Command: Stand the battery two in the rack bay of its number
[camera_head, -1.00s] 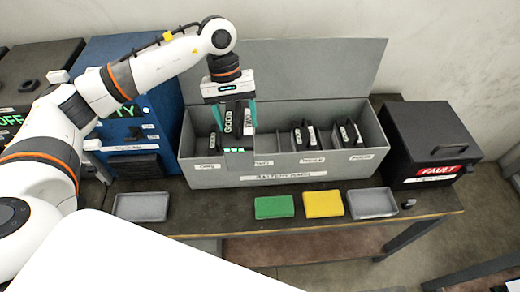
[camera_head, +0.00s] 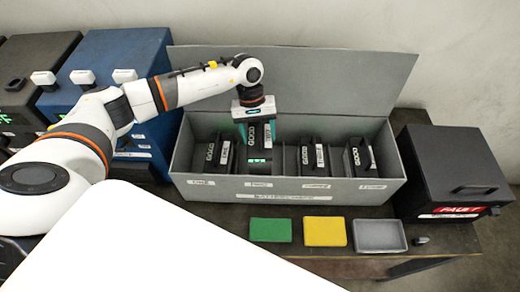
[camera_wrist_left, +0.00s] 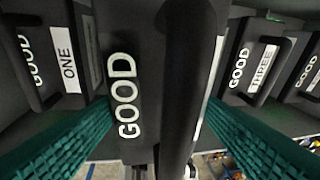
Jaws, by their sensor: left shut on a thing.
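My left gripper (camera_head: 258,128) is shut on a dark battery marked GOOD (camera_head: 266,158). It holds the battery upright in the second bay from the left of the grey battery rack (camera_head: 290,190). The battery's lower part is behind the rack's front wall, so I cannot tell whether it touches the bay floor. In the left wrist view, the held battery (camera_wrist_left: 125,95) stands between the green fingers, with battery one (camera_wrist_left: 70,58) to its left and battery three (camera_wrist_left: 262,68) to its right. My right gripper is not in view.
Batteries also stand in the first, third and fourth bays. The rack's raised lid (camera_head: 330,80) is behind. Green (camera_head: 270,230), yellow (camera_head: 324,231) and grey (camera_head: 379,236) trays lie in front. A black FAULT box (camera_head: 450,165) stands right, a blue cabinet (camera_head: 110,75) left.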

